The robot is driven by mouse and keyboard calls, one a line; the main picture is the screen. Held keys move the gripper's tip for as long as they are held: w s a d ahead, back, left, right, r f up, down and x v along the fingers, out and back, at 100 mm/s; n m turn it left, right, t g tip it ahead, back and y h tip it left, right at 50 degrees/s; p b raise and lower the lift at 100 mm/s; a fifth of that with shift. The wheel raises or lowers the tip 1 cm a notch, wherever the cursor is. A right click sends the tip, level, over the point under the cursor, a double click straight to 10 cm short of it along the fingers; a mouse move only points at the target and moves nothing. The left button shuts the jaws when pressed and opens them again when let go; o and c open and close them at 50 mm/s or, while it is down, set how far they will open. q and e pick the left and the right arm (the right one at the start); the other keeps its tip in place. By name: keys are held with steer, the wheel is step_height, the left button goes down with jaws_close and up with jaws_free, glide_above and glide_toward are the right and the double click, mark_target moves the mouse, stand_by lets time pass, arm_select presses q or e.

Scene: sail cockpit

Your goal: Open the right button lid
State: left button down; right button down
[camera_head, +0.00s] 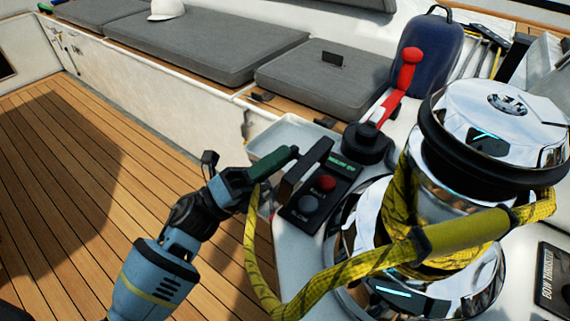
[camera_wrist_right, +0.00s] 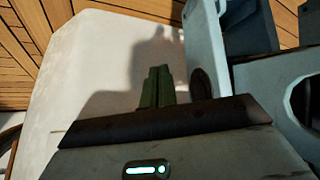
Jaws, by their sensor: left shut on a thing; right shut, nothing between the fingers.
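The button panel (camera_head: 321,207) is a small black console with a red button (camera_head: 327,183), a grey button (camera_head: 309,203) and a green label strip. A dark lid (camera_head: 303,170) stands raised along the panel's left edge, and both buttons show uncovered. My left gripper (camera_head: 290,154) comes in from the left with its green fingers shut at the lid's upper left side. The fingers hide the exact contact. My right gripper (camera_wrist_right: 157,84) shows in the right wrist view, its green fingers shut and empty over a pale surface. It does not show in the head view.
A chrome winch (camera_head: 490,150) wrapped in yellow rope (camera_head: 352,270) stands right of the panel. The rope loops close below my left gripper. A red lever (camera_head: 405,75) rises behind the panel. Grey cushions (camera_head: 200,45) line the back bench. The wooden deck (camera_head: 60,200) is clear.

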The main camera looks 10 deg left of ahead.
arm_select(q)
steer(key=n+t, duration=0.2)
steer(key=n+b, duration=0.1)
steer(key=shift+w+a+f+t, duration=0.15)
steer(key=shift+a+f+t, duration=0.2)
steer(key=shift+t, duration=0.05)
steer(key=shift+n+y, duration=0.3)
steer(key=c, duration=1.3)
jaws_free()
steer(key=shift+o, duration=0.2)
steer(key=shift+f, duration=0.1)
